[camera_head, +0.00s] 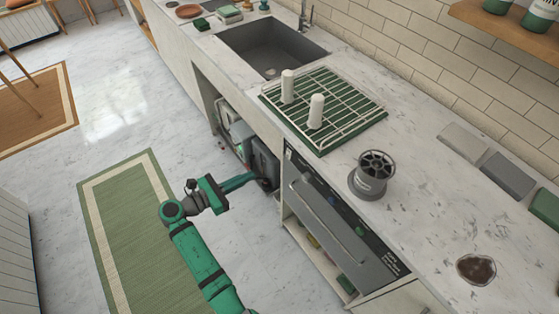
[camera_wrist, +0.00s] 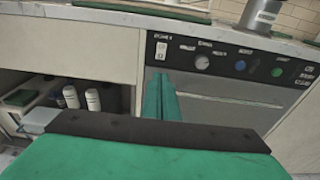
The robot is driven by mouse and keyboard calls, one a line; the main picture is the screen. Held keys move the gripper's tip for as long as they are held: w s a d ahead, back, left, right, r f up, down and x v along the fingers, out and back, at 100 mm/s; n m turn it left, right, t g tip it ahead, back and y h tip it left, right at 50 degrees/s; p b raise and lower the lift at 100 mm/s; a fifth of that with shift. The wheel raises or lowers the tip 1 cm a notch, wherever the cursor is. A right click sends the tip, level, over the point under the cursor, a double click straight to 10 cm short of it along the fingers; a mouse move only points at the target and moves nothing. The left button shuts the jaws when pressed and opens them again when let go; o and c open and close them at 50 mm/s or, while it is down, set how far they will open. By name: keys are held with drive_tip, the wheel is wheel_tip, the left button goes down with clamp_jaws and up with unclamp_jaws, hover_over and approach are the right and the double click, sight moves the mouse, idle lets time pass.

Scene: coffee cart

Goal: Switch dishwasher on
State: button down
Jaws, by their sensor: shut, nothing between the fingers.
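The dishwasher is built in under the counter, with a dark control panel (camera_head: 345,212) along its top edge and a grey door (camera_head: 330,236) below. In the wrist view, the panel carries a white switch (camera_wrist: 161,50) at its left end, then a grey knob (camera_wrist: 202,62), a blue button (camera_wrist: 240,65) and a green button (camera_wrist: 277,72). My gripper (camera_head: 256,177) is shut and empty, in front of the counter to the left of the dishwasher. In the wrist view, the closed fingertips (camera_wrist: 163,78) appear just below the white switch. The gap to the panel is unclear.
Open shelving left of the dishwasher holds white bottles (camera_wrist: 92,99). The marble floor (camera_head: 165,120) in front is mostly clear, with a green rug (camera_head: 135,230).

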sight(288, 157)
drive_tip(key=shift+r, duration=0.15)
drive_tip(key=shift+w, duration=0.1)
drive_tip(key=x, duration=1.4)
